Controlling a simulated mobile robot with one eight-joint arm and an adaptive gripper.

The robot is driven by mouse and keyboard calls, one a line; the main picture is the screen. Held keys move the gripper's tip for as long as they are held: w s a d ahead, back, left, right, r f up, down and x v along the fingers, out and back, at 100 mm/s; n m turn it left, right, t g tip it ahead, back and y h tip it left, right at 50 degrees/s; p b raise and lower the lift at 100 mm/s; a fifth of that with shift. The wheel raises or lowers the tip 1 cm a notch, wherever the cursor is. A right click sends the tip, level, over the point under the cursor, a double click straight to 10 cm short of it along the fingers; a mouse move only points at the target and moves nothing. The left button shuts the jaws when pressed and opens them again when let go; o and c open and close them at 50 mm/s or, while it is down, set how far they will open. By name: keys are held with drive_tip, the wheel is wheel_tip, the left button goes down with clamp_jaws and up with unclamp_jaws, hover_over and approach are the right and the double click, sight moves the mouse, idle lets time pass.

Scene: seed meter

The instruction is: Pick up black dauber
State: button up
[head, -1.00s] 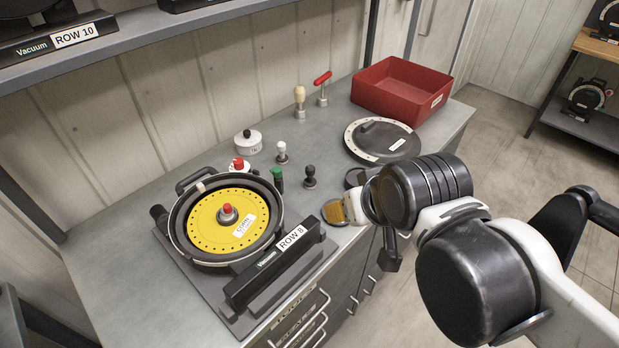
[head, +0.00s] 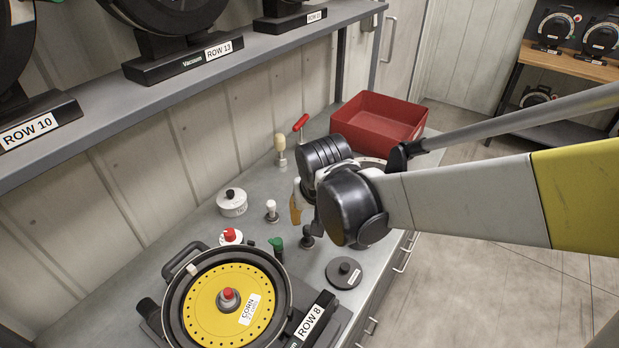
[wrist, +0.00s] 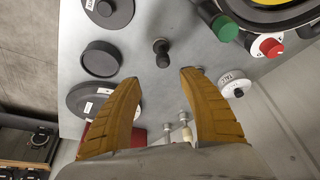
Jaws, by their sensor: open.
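The black dauber (head: 307,240) stands upright on the grey bench, partly covered by my arm in the head view. In the wrist view the black dauber (wrist: 161,48) shows whole, with a dark round knob and a dark foot. My gripper (wrist: 163,76) is open and empty, its two yellow-brown fingers spread. The dauber lies just past the fingertips in that view, about midway between them, and nothing appears to touch it. In the head view one gripper finger (head: 296,203) points down beside my wrist, above the bench near the dauber.
A green-topped dauber (head: 277,246) and a white-topped one (head: 271,212) stand close by. The yellow seed plate (head: 205,310) is in front left. A black round lid (head: 344,271) lies to the right, a white canister (head: 232,202) to the left, a red tray (head: 375,118) at the back.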

sight(308, 228)
drive_tip(key=b+x, duration=0.1)
drive_tip(key=x, duration=0.3)
drive_tip(key=shift+f, duration=0.1)
drive_tip(key=b+x, duration=0.2)
drive_tip(key=x, duration=0.1)
drive_tip(key=b+x, duration=0.1)
drive_tip(key=x, duration=0.1)
drive_tip(key=shift+s+a+f, duration=0.15)
drive_tip(key=shift+a+f, duration=0.15)
drive_tip(key=shift+a, duration=0.05)
drive_tip(key=shift+r, duration=0.1)
clamp_jaws()
